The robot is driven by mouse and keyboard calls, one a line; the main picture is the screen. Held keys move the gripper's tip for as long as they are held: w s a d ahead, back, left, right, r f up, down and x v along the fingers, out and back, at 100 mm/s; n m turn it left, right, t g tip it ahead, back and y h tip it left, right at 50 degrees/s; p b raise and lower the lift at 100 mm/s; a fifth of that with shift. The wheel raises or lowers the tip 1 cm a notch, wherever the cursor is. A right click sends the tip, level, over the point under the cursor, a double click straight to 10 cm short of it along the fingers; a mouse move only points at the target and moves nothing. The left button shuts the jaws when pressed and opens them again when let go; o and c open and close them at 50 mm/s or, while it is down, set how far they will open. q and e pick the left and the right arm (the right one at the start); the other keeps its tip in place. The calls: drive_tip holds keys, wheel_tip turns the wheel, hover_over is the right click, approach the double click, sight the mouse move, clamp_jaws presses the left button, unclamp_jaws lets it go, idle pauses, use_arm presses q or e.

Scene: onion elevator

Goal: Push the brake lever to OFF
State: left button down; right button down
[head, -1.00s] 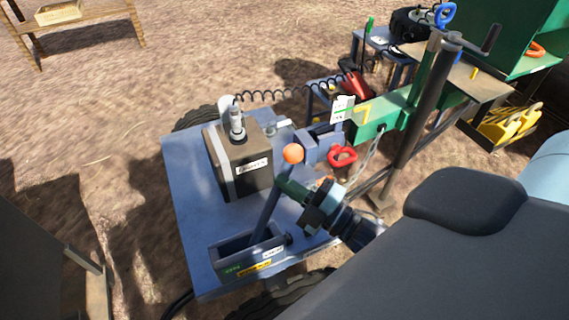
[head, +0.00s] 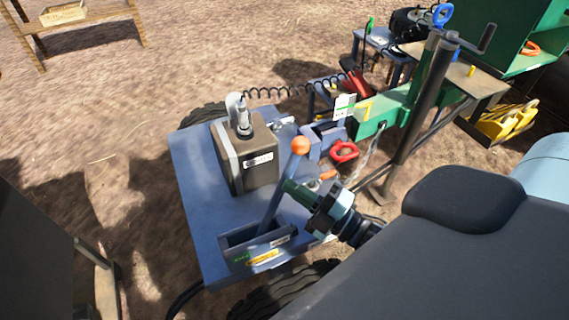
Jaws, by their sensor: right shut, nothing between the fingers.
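The brake lever (head: 278,192) is a grey bar with an orange ball knob (head: 300,145). It rises from a slotted grey box (head: 254,247) at the front of a blue platform, and its top leans to the right. The box carries a green marking at its left end and small white and yellow labels, too small to read. My right gripper (head: 289,187) reaches in from the right. Its shut, empty greenish fingertips are at the lever's right side, below the knob; I cannot tell whether they touch it. My left gripper is out of view.
A brown box (head: 245,156) with a coiled cable stands behind the lever on the platform. A red shackle (head: 344,151), a green hitch beam (head: 396,107) and a dark jack post (head: 424,122) are to the right. A yellow crate (head: 503,123) sits further right.

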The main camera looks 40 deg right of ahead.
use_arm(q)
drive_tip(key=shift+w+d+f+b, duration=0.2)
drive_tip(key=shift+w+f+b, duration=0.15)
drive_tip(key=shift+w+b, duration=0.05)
use_arm(e)
drive_tip(key=v, duration=0.6)
drive_tip(key=shift+s+d, duration=0.2)
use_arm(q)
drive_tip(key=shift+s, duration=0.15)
